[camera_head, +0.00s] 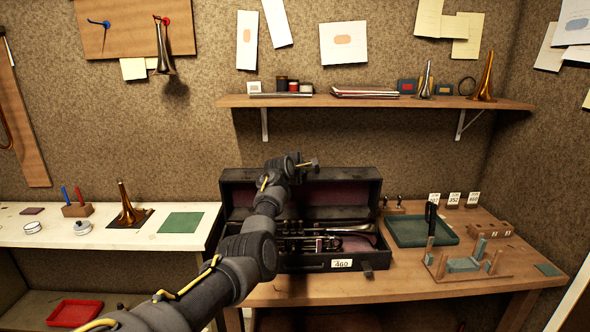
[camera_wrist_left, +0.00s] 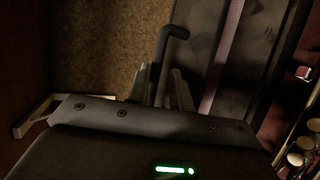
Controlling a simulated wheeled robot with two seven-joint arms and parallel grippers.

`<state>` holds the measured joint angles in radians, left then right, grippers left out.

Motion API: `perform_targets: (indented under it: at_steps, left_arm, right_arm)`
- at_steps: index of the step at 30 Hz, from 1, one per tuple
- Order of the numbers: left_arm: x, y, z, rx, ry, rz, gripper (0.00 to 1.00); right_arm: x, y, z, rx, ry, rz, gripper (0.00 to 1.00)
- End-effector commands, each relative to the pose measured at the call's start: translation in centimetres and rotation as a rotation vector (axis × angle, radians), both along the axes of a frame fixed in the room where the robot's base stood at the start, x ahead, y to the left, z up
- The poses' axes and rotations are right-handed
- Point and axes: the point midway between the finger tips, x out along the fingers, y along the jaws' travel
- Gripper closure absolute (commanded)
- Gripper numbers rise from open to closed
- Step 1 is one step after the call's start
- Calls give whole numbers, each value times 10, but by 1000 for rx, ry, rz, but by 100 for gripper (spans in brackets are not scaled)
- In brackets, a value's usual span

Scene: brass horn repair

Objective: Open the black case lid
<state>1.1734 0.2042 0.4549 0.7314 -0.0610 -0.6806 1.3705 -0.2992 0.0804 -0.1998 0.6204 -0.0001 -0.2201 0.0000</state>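The black case (camera_head: 300,264) stands on the wooden bench with its lid (camera_head: 343,188) raised at the back, showing a dark red lining. A brass instrument (camera_head: 335,236) lies inside; parts of it show at the right edge of the left wrist view (camera_wrist_left: 300,158). My left gripper (camera_head: 303,166) is in front of the raised lid, near its upper edge. In the left wrist view my left gripper (camera_wrist_left: 160,88) has a black bent rod (camera_wrist_left: 165,55) between its fingers, and the lid (camera_wrist_left: 222,65) is beside it. My right gripper is not in view.
A shelf (camera_head: 390,102) with horns and small items hangs above the case. A green tray (camera_head: 420,231) and a small fixture (camera_head: 465,262) stand right of the case. A white table (camera_head: 80,238) with a horn bell (camera_head: 128,212) is at left.

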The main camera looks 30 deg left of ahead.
Motion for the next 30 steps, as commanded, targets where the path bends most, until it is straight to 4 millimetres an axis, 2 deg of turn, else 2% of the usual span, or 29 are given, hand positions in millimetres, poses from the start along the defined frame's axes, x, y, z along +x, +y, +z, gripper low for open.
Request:
perform_targets:
  at_steps: [7, 21, 30]
  left_arm:
    - [-25, -5, 5, 0, -2, 2, 80]
    - [-86, -17, 28, 1, -3, 0, 80]
    - [-96, -19, 33, 0, -1, -1, 80]
  right_arm:
    - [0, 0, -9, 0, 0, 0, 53]
    - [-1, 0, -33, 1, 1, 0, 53]
    - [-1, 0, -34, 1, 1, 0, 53]
